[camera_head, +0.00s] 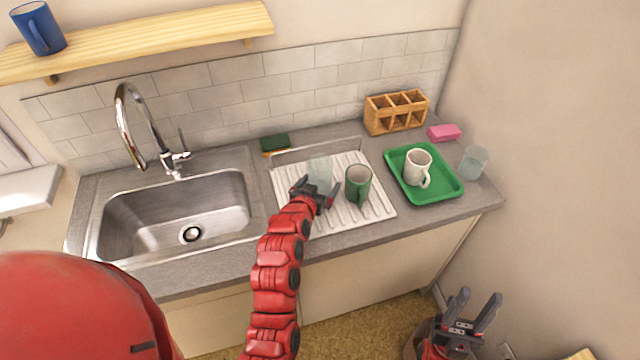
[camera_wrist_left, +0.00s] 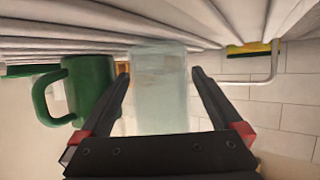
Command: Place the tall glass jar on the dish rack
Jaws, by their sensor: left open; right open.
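A translucent pale glass jar (camera_head: 320,168) is upright on the white dish rack (camera_head: 375,211), left of a green mug. The jar (camera_wrist_left: 160,90) stands between the fingers of my left gripper (camera_wrist_left: 160,105) in the left wrist view, where the picture is upside down. That gripper is open, with a gap visible on the jar's right side. In the head view my left gripper (camera_head: 318,194) partly hides the jar's lower part. My right gripper (camera_head: 474,312) is open and empty, low in front of the counter at the right.
The green mug (camera_head: 358,184) stands on the rack close beside the left gripper. A green tray (camera_head: 448,192) holds a white mug (camera_head: 417,166). Another clear glass (camera_head: 474,161) is at the counter's right end. A sink (camera_head: 178,222) lies left; a wooden organizer (camera_head: 396,112) stands behind.

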